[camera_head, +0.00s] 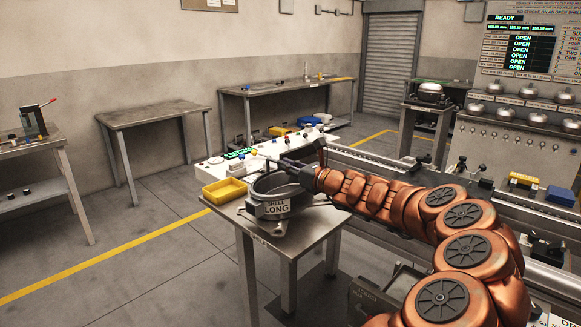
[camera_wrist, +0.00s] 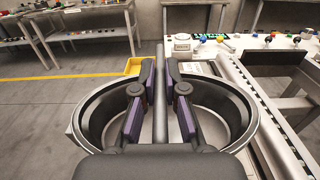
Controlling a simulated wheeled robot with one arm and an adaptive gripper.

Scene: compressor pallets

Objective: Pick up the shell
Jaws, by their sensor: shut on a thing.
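The shell (camera_head: 263,188) is a dark, round, open-topped metal vessel at the near end of a small metal table, in the middle of the head view. A label on its front side reads "SHELL LONG". In the wrist view the shell (camera_wrist: 243,112) shows as a wide rim on both sides of my gripper. My gripper (camera_wrist: 161,82) reaches over it, with its fingers on both sides of a dark upright bar across the middle, shut on it. In the head view my gripper (camera_head: 296,166) is at the rim's height.
The small table (camera_head: 308,232) also bears a yellow tray (camera_head: 224,191) behind the shell. A long rail bench (camera_head: 400,180) runs on the right. A white control panel (camera_head: 213,170) stands behind. Open floor lies to the left, with an empty table (camera_head: 152,113) farther off.

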